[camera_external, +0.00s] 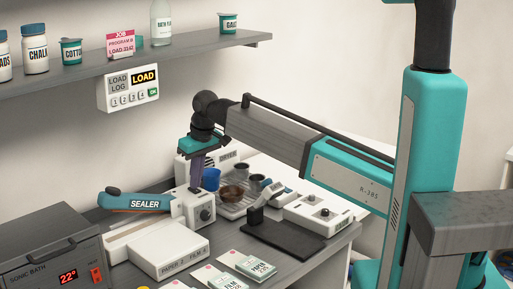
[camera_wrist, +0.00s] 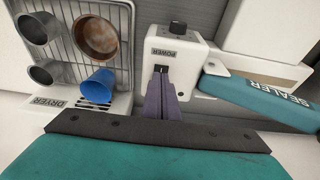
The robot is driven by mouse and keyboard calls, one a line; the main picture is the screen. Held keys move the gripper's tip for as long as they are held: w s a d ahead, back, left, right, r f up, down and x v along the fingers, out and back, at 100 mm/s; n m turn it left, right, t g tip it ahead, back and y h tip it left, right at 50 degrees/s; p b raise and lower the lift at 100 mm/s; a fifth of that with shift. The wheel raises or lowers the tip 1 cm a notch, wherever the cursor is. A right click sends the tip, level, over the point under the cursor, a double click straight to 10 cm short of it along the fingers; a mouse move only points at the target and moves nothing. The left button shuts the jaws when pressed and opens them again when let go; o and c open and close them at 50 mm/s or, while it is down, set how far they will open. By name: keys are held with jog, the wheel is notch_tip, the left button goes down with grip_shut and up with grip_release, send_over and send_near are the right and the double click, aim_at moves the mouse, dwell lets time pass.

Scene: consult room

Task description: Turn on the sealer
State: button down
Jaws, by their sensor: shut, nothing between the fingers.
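The sealer is a white box (camera_external: 197,210) with a dark knob on its front and a teal lever arm (camera_external: 138,203) lettered SEALER reaching left. In the wrist view its white body (camera_wrist: 186,52) carries a POWER label, a dark knob and a small dark switch (camera_wrist: 161,69) below the label. The teal arm (camera_wrist: 262,100) lies to the right there. My gripper (camera_wrist: 162,80) has its purple fingers shut together, with the tips at the switch. I cannot tell whether they touch it, or the switch's position. In the external view the fingers point down at the sealer box.
A dryer rack (camera_wrist: 68,70) with metal cups and a blue cup (camera_wrist: 98,86) stands beside the sealer. White paper and film boxes (camera_external: 167,256) stand in front of it, and a sonic bath (camera_external: 50,252) at the left. A shelf (camera_external: 190,55) with jars runs above.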

aim_at(198, 191)
jog(key=shift+a+p+v, duration=0.2)
jog(key=shift+p+v, duration=1)
jog(key=shift+v, duration=0.85)
jog(key=shift+d+r, duration=0.1)
jog(key=shift+r, duration=0.05)
jog(key=s+d+b+v, duration=0.1)
jog(key=b+v, duration=0.2)
jog(key=v, duration=0.6)
jog(key=shift+s+d+b, duration=0.2)
jog(key=shift+d+b, duration=0.05)
jog(key=shift+b, duration=0.05)
